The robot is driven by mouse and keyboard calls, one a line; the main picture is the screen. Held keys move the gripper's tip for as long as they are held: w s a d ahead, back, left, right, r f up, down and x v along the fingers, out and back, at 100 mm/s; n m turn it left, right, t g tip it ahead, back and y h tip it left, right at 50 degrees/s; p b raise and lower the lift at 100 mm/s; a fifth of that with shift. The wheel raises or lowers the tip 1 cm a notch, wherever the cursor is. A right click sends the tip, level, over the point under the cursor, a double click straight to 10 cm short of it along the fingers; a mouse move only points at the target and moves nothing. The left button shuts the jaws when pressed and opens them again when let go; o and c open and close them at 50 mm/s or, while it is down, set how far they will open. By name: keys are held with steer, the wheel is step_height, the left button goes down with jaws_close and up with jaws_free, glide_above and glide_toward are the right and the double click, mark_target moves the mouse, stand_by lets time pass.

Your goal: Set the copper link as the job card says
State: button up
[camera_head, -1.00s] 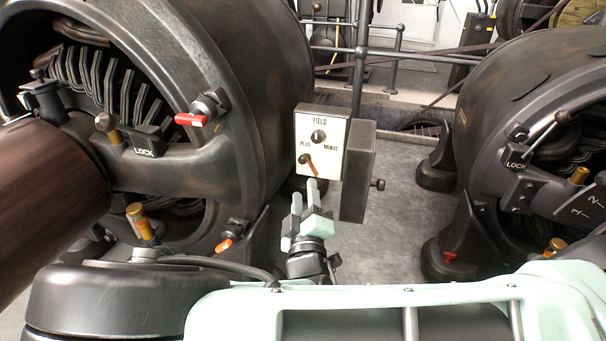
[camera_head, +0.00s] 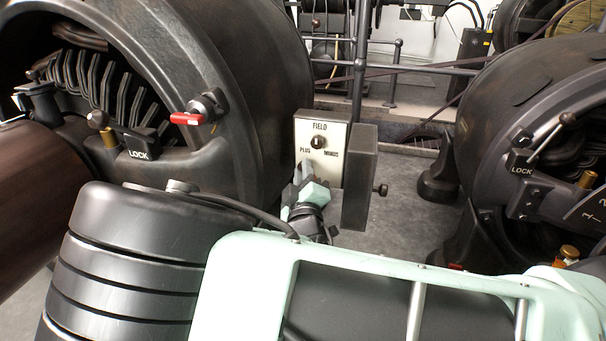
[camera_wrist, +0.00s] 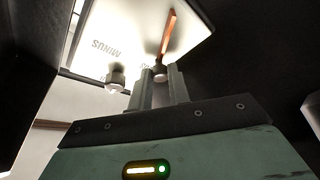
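The white FIELD panel (camera_head: 333,150), marked PLUS and MINUS, stands between the two machines. In the head view my gripper (camera_head: 305,172) is at its lower left and hides the copper link. In the wrist view the panel (camera_wrist: 130,40) appears upside down, and the copper link (camera_wrist: 169,32) slants away from a small knob (camera_wrist: 160,74). My gripper's fingers (camera_wrist: 161,90) are apart, one on each side near that knob; I cannot tell whether they touch it. A second post (camera_wrist: 115,82) shows toward the MINUS side. I make out no job card.
A dark box (camera_head: 360,180) with a side knob adjoins the panel on the right. A large machine (camera_head: 240,80) with a red-handled lever (camera_head: 187,119) is close at left. Another machine (camera_head: 540,110) stands at right. Grey floor (camera_head: 405,220) is open between them.

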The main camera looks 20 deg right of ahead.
jaws_close()
steer(key=shift+s+d+r+m+h+p, duration=0.1)
steer(key=shift+s+d+m+h+p, duration=0.15)
steer(key=shift+m, duration=0.7)
steer(key=shift+s+d+r+m+h+p, duration=0.1)
steer(key=shift+s+d+m+h+p, duration=0.2)
steer(key=shift+m, duration=0.65)
steer(key=shift+w, duration=0.1)
steer(key=o, duration=0.8)
jaws_free()
steer(key=p+v, duration=0.2)
steer(key=v, duration=0.3)
steer(key=p+v, duration=0.2)
steer(key=v, duration=0.4)
steer(key=p+v, duration=0.2)
steer(key=v, duration=0.4)
steer(key=shift+a+f, duration=0.1)
steer(key=shift+f, duration=0.3)
